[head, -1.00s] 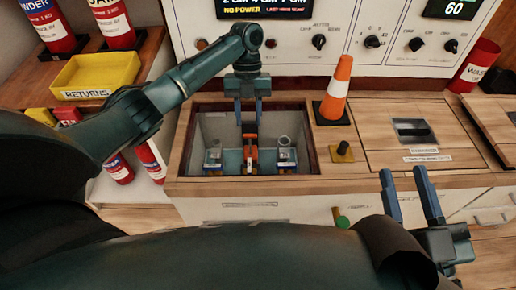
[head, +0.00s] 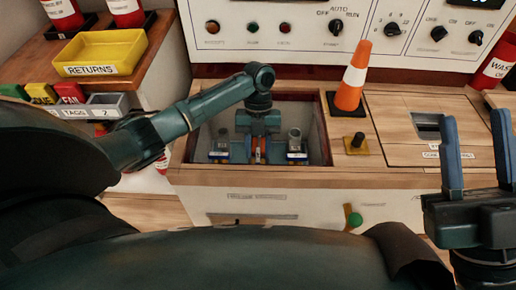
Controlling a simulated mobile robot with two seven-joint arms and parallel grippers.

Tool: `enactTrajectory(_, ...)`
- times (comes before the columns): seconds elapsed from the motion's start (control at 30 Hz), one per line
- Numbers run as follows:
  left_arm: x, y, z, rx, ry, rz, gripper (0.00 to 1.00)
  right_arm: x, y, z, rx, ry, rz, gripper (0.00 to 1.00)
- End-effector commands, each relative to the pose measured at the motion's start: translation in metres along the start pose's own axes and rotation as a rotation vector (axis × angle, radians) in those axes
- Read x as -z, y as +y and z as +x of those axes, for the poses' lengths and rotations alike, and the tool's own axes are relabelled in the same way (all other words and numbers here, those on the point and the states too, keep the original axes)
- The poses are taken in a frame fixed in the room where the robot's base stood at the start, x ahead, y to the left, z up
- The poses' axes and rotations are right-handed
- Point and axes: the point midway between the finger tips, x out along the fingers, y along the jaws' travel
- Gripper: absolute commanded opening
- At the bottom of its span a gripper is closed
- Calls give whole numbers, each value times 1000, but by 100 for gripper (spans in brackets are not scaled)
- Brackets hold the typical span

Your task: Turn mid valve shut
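The mid valve (head: 258,157), with an orange handle, is at the bottom of a recessed well (head: 325,150) in the wooden counter. A left valve (head: 219,152) and a right valve (head: 295,147) flank it; both have pale bodies on blue-and-white bases. My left gripper (head: 258,150) reaches down into the well directly over the mid valve. Its fingers are on either side of the orange handle and hide most of it; whether they press on it I cannot tell. My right gripper (head: 475,118) is open and empty at the right, above the counter's front edge.
A recessed black handle (head: 427,125) is further right. A yellow returns tray (head: 103,50) is at the left. The switch panel (head: 290,32) rises behind.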

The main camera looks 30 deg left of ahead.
Motion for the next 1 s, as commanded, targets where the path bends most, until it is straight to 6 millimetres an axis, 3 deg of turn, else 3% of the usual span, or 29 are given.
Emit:
enactTrajectory(0.17,0,0,0,0,0,0,35,0,0,0,0,1,-1,36)
enactTrajectory(0.6,0,0,0,0,0,0,0,0,0,0,0,0,0,36)
enactTrajectory(1.0,1,0,-3,14,1,-35,0,2,2,4,-1,-24,18,36)
